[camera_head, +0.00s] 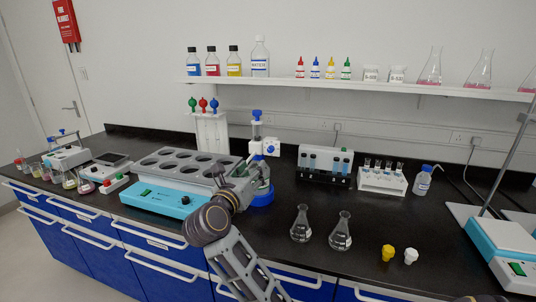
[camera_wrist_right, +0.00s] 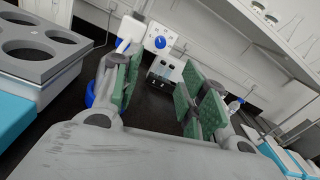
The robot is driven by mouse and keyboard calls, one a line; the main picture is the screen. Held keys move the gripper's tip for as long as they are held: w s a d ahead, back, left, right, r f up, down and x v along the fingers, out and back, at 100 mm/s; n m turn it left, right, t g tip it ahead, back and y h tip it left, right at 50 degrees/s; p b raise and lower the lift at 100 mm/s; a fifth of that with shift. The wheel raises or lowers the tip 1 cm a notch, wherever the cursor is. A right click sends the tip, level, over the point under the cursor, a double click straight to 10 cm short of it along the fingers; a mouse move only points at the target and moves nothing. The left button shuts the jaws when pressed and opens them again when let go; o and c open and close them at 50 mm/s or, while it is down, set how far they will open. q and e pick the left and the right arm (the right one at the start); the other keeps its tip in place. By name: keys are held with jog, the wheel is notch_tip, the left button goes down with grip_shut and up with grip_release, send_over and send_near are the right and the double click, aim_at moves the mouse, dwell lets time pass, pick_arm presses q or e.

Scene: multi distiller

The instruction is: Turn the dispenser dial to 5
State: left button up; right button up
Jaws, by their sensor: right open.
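The dispenser (camera_head: 256,125) is a white and blue bottle-top unit on a bottle with a blue base, standing right of the grey water bath. Its dial (camera_head: 270,149) is a small blue knob on a white block; the number it points to is too small to read. In the wrist view, the blue dial (camera_wrist_right: 160,42) shows beyond the fingers, above their middle. My right gripper (camera_head: 241,172) is close in front of the dispenser and partly hides its bottle. In the wrist view, its green-padded fingers (camera_wrist_right: 163,88) are apart with nothing between them. My left gripper is not in view.
The water bath (camera_head: 165,199) is left of my right arm. Two flasks (camera_head: 301,226) stand at the right front. Bare black bench lies between the flasks and racks.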

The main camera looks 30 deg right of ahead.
aim_at(270, 151)
jog(key=shift+d, duration=0.1)
jog(key=shift+x, duration=6.85)
grip_shut()
